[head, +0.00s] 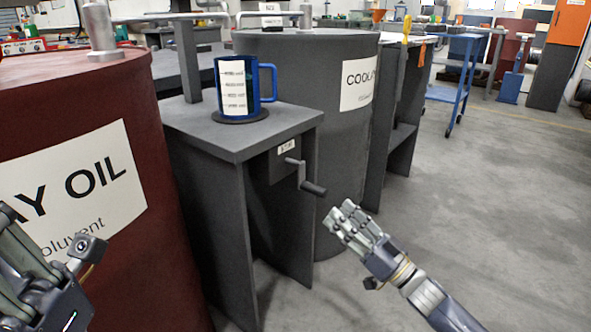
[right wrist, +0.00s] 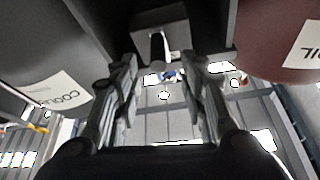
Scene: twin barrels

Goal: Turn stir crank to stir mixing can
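The stir crank (head: 313,187) sticks out from the front of a small grey stand, its dark handle pointing right and toward me. The blue mixing can (head: 233,90), with a white scale label and a handle, stands upright on a dark round plate on the stand's top. My right gripper (head: 341,217) is just right of and below the crank handle, apart from it. In the right wrist view my fingers (right wrist: 158,68) are spread with nothing between them, and the crank (right wrist: 157,46) shows beyond their tips. My left gripper is partly cut off at the lower left; its fingertips are unclear.
The grey stand (head: 232,146) sits between a red oil barrel (head: 95,100) on the left and a grey coolant barrel (head: 345,130) behind right. A blue cart (head: 452,95) stands farther back. The floor on the right is clear.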

